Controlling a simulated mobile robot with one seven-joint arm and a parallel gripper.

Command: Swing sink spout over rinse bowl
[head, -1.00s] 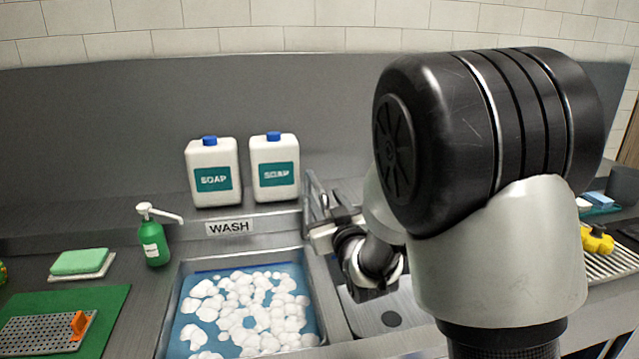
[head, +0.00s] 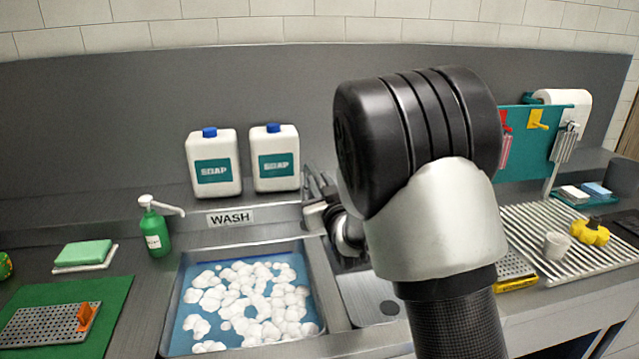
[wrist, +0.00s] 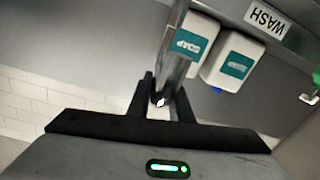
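The metal sink spout (wrist: 174,72) runs down between the two fingers of my gripper (wrist: 166,98) in the wrist view. The fingers stand a narrow gap apart with the spout filling most of it, so my gripper looks shut on it. In the head view my gripper (head: 316,205) is by the back edge between the two bowls, largely hidden by my arm. The steel bowl with a dark drain (head: 368,297), likely the rinse bowl, lies right of the wash bowl and is partly covered by my arm. Where the spout tip points is unclear.
The wash bowl (head: 172,325) holds blue water and white foam. Two soap jugs (head: 213,165) stand behind it. A green pump bottle (head: 155,232) and sponge (head: 84,253) are left. A ribbed drain rack (head: 590,262) with a white cup (head: 556,246) is right.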

